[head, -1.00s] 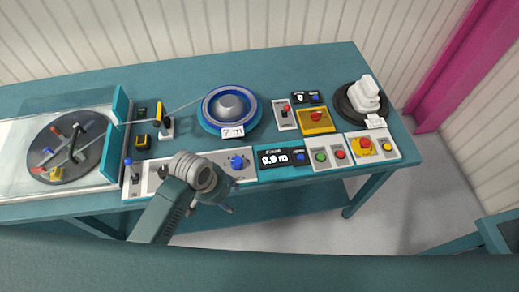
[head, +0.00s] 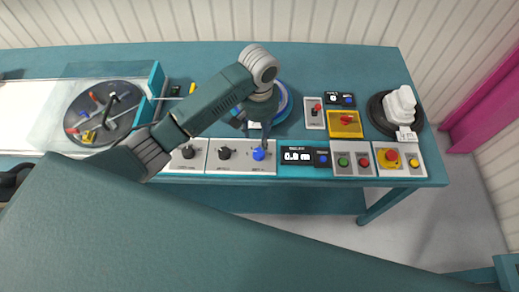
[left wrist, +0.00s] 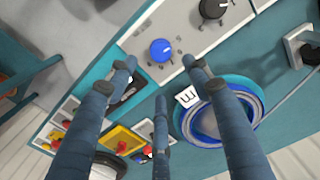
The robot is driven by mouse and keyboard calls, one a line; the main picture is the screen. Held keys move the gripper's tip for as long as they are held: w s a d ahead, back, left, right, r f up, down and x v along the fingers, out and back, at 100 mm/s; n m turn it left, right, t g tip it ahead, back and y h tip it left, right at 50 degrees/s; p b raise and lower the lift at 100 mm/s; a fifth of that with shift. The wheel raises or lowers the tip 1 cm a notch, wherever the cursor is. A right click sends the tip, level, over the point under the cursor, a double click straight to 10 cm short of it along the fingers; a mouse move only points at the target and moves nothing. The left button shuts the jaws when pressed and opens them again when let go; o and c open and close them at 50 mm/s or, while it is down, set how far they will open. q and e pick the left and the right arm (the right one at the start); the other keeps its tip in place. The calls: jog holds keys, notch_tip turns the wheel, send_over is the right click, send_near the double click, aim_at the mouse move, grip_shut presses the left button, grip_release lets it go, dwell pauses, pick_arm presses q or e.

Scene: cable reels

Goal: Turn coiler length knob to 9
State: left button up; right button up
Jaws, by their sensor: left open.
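A blue knob (head: 258,153) sits at the right end of a white control panel (head: 240,168), beside a black display (head: 297,157) with small digits that are hard to read. Two black knobs (head: 224,153) (head: 188,151) sit left of it. The knob labels and scale numbers are too small to read. My left gripper (head: 257,127) is open and empty, just behind and above the blue knob in the head view. In the left wrist view its three fingers (left wrist: 160,78) are spread, with the blue knob (left wrist: 160,50) beyond their tips, apart from them. My right gripper is out of view.
A blue reel (head: 285,100) is partly hidden behind my left gripper. Right of it are a red switch (head: 316,108), a yellow switch box (head: 344,124), green and red buttons (head: 353,162), an emergency stop (head: 391,158) and a white coil (head: 400,105). A covered disc (head: 105,113) is at left.

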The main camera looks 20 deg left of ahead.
aim_at(259, 152)
pick_arm(q)
notch_tip(259, 152, down, 11)
jog(key=shift+a+r+p, duration=0.1)
jog(key=shift+r+p, duration=0.1)
jog(key=shift+p, duration=0.9)
jog(key=shift+c, duration=0.3)
jog(key=c, duration=1.1)
